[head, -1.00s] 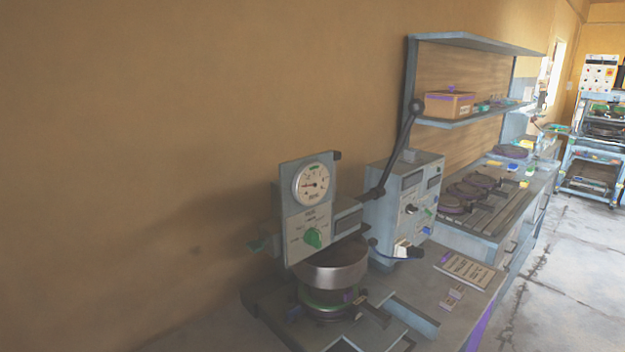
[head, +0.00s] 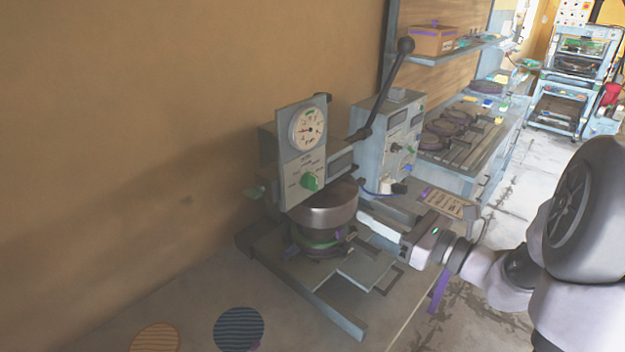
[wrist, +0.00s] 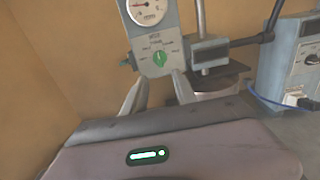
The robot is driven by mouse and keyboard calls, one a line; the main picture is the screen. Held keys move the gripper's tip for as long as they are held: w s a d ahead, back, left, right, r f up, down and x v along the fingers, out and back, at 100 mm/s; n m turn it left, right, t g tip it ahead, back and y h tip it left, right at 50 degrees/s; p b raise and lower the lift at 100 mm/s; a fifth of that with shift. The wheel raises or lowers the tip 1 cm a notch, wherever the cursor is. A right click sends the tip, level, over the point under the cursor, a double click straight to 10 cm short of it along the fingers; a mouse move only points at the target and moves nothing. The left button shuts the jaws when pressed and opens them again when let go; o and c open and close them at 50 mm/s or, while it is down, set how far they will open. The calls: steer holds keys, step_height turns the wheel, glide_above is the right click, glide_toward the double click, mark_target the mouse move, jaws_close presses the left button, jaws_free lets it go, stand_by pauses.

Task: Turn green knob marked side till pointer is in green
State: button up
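The green knob (head: 310,182) sits on the grey front panel of the press, below a round white gauge (head: 309,129). The gauge's dark pointer appears to point left, away from a small green band near the top of the dial. In the wrist view the knob (wrist: 159,59) shows just beyond and between my fingertips, with printed marks around it; the gauge (wrist: 147,10) is cut off at the top. My gripper (wrist: 157,88) is open and empty, its two fingers apart. In the head view my gripper (head: 374,222) is right of and below the knob, apart from it.
A dark round press plate (head: 320,208) is under the panel. A long black lever (head: 385,92) rises behind it beside a grey control box (head: 388,140). A blue cable (wrist: 268,104) runs at the right.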

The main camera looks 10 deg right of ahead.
mark_target(317, 183)
steer(key=b+x, duration=0.1)
steer(key=x, duration=1.3)
steer(key=shift+a+f, duration=0.1)
steer(key=shift+a, duration=0.05)
jaws_close()
